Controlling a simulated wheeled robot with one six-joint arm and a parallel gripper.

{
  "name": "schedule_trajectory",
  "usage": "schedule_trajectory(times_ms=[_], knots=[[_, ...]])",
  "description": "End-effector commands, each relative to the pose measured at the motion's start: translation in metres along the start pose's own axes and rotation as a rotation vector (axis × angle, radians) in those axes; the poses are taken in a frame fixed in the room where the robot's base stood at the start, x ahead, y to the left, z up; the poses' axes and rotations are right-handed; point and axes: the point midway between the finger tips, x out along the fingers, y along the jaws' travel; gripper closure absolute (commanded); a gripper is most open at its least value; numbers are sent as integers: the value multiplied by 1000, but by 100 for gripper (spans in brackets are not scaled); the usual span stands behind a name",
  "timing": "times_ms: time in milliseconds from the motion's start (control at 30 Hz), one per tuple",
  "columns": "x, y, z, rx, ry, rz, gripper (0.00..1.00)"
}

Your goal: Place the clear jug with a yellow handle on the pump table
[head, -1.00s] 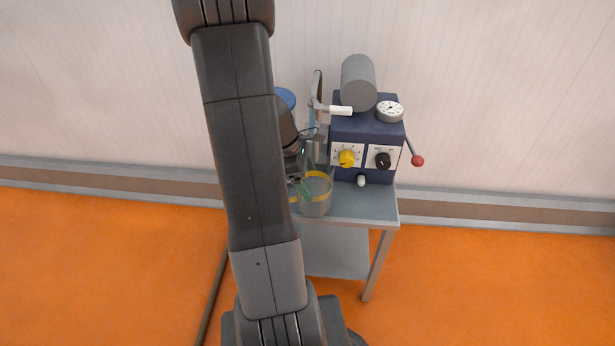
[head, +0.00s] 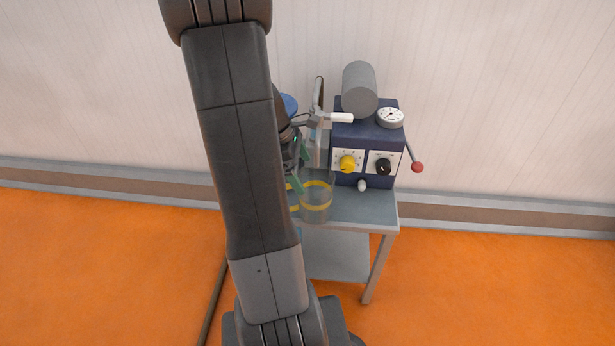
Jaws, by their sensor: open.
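The clear jug (head: 317,205) with yellow bands stands upright at the front of the pump table (head: 368,209), left of the blue pump unit. Its handle side is partly hidden behind my arm. My gripper (head: 299,168), with green on its fingers, is at the jug's left side, just above and beside it. The fingers are open and partly hidden by my arm, and I cannot tell whether they touch the jug.
The blue pump unit (head: 370,143) with a yellow knob, a black knob, a gauge and a grey cylinder stands on the table. A red-tipped lever (head: 417,167) sticks out right. A blue-topped item (head: 289,103) is behind my arm. Orange floor is clear on the right.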

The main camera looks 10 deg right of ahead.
Motion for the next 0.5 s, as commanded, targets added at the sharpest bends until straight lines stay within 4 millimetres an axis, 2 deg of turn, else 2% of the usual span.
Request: schedule_trajectory(times_ms=[33, 200, 333, 500], knots=[[-17, 1, 1, 0, 2, 5, 0], [-48, 1, 1, -1, 2, 6, 0], [-61, 1, 1, 0, 1, 3, 0], [-68, 1, 0, 0, 0, 3, 0]])
